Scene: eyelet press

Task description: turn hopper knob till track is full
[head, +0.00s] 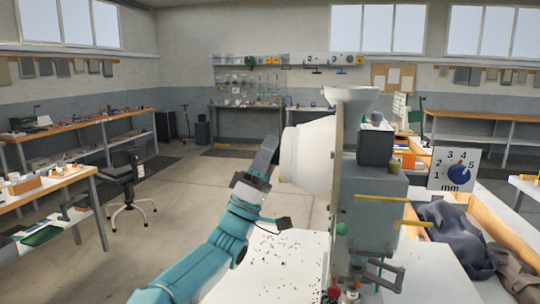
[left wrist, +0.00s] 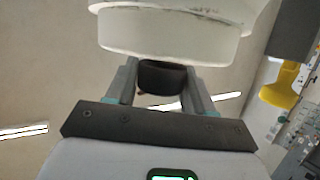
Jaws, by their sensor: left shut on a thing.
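The eyelet press (head: 380,215) stands on a white table, with a white drum-shaped hopper (head: 308,157) on its left side. My left gripper (head: 272,152) reaches up to the hopper's left end. In the left wrist view the gripper's two fingers (left wrist: 162,85) are shut on a dark round knob (left wrist: 162,75), just below the white hopper (left wrist: 175,35). In the head view the knob is mostly hidden by the gripper. I cannot make out the track or how full it is. My right gripper is not in view.
Small dark bits lie scattered on the white tabletop (head: 285,255). A dial plate marked in mm (head: 454,168) stands right of the press. Dark cloth (head: 455,235) lies in a wooden-edged tray at the right. A chair (head: 126,175) and benches stand at the left.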

